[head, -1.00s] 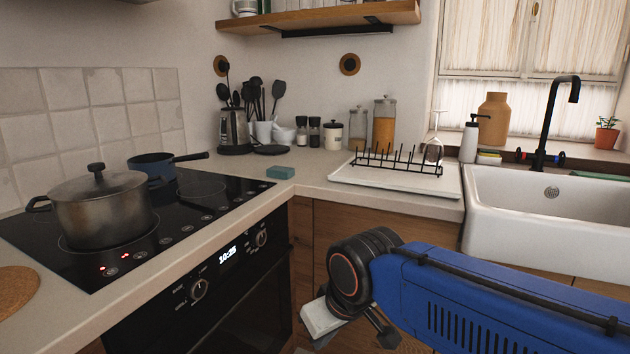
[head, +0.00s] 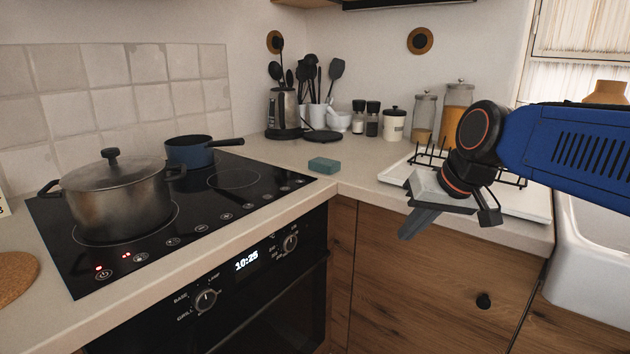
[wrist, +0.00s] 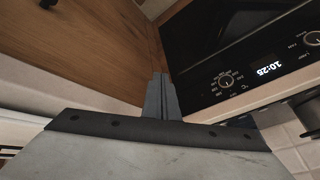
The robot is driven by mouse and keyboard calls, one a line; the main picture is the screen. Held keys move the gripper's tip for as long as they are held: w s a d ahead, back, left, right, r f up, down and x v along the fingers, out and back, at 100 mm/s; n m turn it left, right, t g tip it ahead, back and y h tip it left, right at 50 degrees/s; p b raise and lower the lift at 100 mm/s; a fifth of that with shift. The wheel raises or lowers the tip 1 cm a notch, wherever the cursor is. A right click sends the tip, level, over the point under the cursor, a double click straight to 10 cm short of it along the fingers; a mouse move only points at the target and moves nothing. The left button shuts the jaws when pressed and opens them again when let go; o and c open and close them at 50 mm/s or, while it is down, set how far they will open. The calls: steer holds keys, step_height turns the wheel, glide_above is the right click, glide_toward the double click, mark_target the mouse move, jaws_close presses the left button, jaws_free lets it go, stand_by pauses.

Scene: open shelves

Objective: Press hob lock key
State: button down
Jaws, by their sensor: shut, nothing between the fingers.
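The black glass hob (head: 205,200) is set in the counter at left in the head view. A row of touch keys (head: 173,242) runs along its front edge; red lights glow by the two leftmost. The symbols are too small to tell which key is the lock. My gripper (head: 415,223) is at right, shut and empty, in front of the corner counter. It is well to the right of the keys and touches nothing visible. In the wrist view my gripper (wrist: 160,97) shows its fingers together, with the oven front beyond; the hob keys are out of that view.
A lidded steel pot (head: 118,203) and a blue saucepan (head: 190,153) stand on the hob. A teal sponge (head: 324,165) lies on the counter right of it. A dish rack (head: 425,160) is behind my arm. The air above the front keys is clear.

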steer(key=w+a+r+n+y, duration=0.1)
steer(key=w+a+r+y, duration=0.2)
steer(key=w+a+r, duration=0.75)
step_height(320, 180, up, 4)
steer(key=y, duration=0.2)
glide_above(297, 181)
steer(key=d, duration=0.2)
steer(key=shift+s+f+n, duration=0.2)
steer(key=shift+s+n, duration=0.2)
steer(key=shift+s, duration=0.1)
steer(key=shift+f, duration=0.1)
steer(key=shift+f, duration=4.35)
steer(key=shift+f, duration=0.4)
steer(key=shift+s+f, duration=0.1)
steer(key=shift+f, duration=0.65)
